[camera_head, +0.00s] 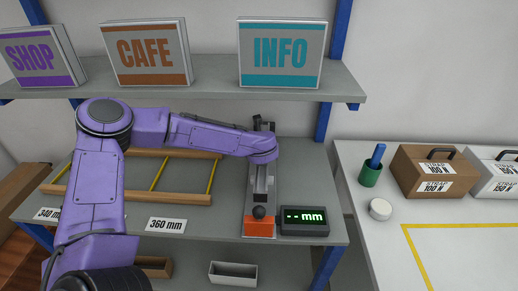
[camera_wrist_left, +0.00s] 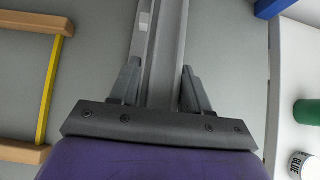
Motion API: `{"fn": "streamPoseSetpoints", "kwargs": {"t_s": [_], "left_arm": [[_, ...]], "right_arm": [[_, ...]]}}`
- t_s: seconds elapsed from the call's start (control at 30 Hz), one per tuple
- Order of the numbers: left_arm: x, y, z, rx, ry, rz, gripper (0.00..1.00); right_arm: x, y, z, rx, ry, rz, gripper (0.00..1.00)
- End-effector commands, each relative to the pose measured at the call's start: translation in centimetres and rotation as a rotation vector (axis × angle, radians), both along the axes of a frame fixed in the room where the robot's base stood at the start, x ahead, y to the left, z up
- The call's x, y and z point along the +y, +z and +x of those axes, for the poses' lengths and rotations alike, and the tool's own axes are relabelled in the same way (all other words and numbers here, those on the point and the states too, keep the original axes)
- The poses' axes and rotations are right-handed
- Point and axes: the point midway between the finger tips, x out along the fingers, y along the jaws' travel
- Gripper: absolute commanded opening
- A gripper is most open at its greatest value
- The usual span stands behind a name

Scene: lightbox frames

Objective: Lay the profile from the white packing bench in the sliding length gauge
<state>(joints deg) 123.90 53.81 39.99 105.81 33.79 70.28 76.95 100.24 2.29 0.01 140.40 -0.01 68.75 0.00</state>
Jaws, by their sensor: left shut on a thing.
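The sliding length gauge stands upright in the picture on the grey bench, with an orange end block (camera_head: 259,228), a black knob and a grey rail. Its display (camera_head: 304,220) reads "-- mm". My left arm reaches over it from the left, and its wrist hides the middle of the gauge in the head view. In the left wrist view my left gripper (camera_wrist_left: 160,88) is shut on a long grey channel-shaped profile (camera_wrist_left: 168,42), over the gauge. Whether the profile touches the gauge bed cannot be told. My right gripper is not in view.
A wooden frame with yellow bars (camera_head: 160,178) lies left of the gauge. A shelf with signs (camera_head: 281,54) hangs above. The white packing bench (camera_head: 370,238) at right holds a green cup (camera_head: 370,174), a white round tub (camera_head: 380,209) and strap boxes (camera_head: 434,172).

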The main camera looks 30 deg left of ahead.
Motion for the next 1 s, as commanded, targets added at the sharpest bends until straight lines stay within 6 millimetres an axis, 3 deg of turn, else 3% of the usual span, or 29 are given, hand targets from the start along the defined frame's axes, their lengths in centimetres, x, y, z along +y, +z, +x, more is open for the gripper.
{"fn": "streamPoseSetpoints", "kwargs": {"t_s": [0.03,0.2,1.0], "left_arm": [[0.0,-1.1,0.0,-0.001,0.0,0.001,0.0],[0.2,-2.4,-0.1,-0.002,0.004,0.0,0.0],[0.3,-3.2,-0.1,-0.002,0.006,0.0,0.0]], "right_arm": [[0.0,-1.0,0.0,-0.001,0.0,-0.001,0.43],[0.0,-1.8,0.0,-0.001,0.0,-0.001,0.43],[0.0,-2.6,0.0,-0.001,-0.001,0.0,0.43]]}}
